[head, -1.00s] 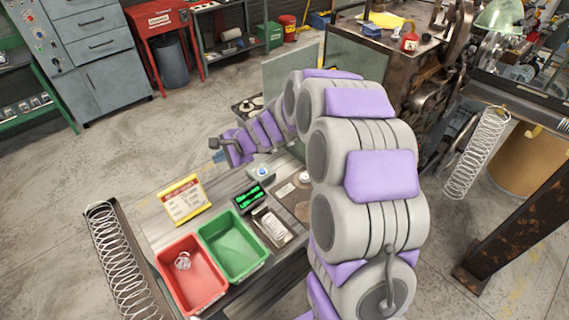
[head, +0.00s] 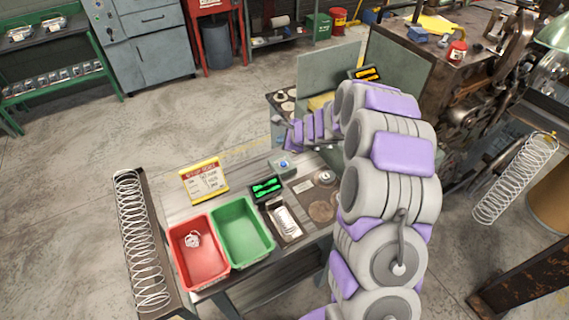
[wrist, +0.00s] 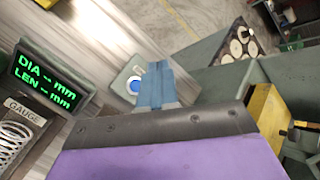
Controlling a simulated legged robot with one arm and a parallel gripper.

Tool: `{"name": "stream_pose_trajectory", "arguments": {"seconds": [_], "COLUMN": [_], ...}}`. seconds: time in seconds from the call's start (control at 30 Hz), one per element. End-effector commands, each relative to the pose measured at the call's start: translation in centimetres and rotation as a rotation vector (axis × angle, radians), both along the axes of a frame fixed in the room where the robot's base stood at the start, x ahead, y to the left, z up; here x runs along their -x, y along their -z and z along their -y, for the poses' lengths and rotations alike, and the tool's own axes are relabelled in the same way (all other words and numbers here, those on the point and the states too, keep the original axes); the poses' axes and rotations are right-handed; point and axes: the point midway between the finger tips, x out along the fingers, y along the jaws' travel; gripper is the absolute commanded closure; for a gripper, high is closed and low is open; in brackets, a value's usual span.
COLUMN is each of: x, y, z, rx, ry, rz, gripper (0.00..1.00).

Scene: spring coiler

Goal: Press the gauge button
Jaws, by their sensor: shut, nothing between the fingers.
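The gauge button is a blue round button (head: 284,164) on a small grey box on the workbench. In the wrist view the blue button (wrist: 134,87) shows just left of my gripper (wrist: 156,80). My gripper's blue-grey fingers are shut with nothing between them. They overlap the right part of the button's box in the wrist view. I cannot tell whether they touch it. The gauge display (wrist: 45,80) reads "DIA -- mm" and "LEN -- mm". Below it, the gauge tray (wrist: 22,106) holds a spring (wrist: 12,142).
A red bin (head: 205,277) with a small coil and a green bin (head: 240,225) stand at the bench front. A yellow-red sign (head: 204,180) stands behind them. A large spring (head: 143,240) lies at the left. A grey machine panel (head: 328,75) rises behind my arm.

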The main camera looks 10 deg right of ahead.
Motion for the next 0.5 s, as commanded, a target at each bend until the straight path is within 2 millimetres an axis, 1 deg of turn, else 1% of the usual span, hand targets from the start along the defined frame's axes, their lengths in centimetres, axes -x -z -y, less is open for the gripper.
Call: {"name": "stream_pose_trajectory", "arguments": {"seconds": [0.17,0.27,0.37,0.5], "x": [0.0,0.0,0.1,0.0], "y": [0.8,1.7,2.9,4.8], "z": [0.8,1.1,1.3,1.0], "rx": [-0.007,-0.011,-0.011,-0.007], "ry": [0.000,0.000,0.001,0.000], "rz": [-0.001,0.000,-0.002,-0.001], "gripper": [1.00,1.00,1.00,1.00]}}
